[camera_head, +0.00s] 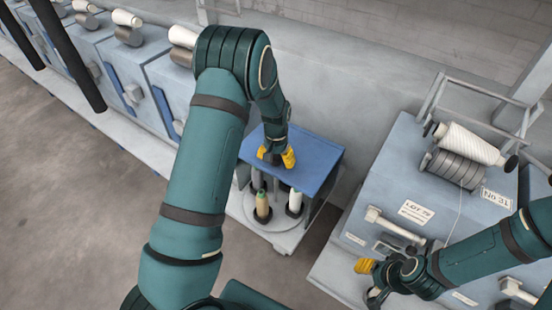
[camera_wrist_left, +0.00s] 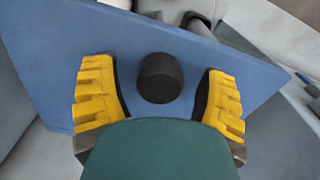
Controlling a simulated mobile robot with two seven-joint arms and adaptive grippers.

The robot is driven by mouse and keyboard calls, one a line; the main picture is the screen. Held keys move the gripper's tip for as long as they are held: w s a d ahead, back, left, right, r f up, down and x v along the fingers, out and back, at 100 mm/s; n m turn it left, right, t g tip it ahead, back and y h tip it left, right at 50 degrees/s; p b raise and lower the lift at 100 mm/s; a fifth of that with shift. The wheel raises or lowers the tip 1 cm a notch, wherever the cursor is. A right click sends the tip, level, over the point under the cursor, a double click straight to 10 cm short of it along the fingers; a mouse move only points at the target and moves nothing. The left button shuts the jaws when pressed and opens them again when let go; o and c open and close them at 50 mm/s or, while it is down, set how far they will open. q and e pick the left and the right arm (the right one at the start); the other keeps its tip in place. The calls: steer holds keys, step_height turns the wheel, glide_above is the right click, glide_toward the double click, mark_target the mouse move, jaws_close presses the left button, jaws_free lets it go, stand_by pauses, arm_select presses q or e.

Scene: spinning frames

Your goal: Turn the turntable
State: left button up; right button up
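The turntable stand has a blue square top plate (camera_head: 318,158) and a pale base below with upright bobbins, one tan (camera_head: 262,206) and one white (camera_head: 294,202). The blue plate (camera_wrist_left: 60,40) fills much of the left wrist view. A dark round knob (camera_wrist_left: 160,78) stands on it. My left gripper (camera_head: 277,157) is over the plate, and its yellow fingers (camera_wrist_left: 160,95) are apart on either side of the knob with gaps. In the head view the gripper hides the knob. My right gripper (camera_head: 368,280) is low at the right, partly hidden by its own wrist.
A grey-blue machine (camera_head: 390,180) with a white thread spool (camera_head: 468,143), labels and handles stands to the right. A row of blue-fronted units (camera_head: 125,75) with spools runs along the upper left. Bare floor (camera_head: 60,200) lies at the left.

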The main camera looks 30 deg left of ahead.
arm_select(q)
jaws_close()
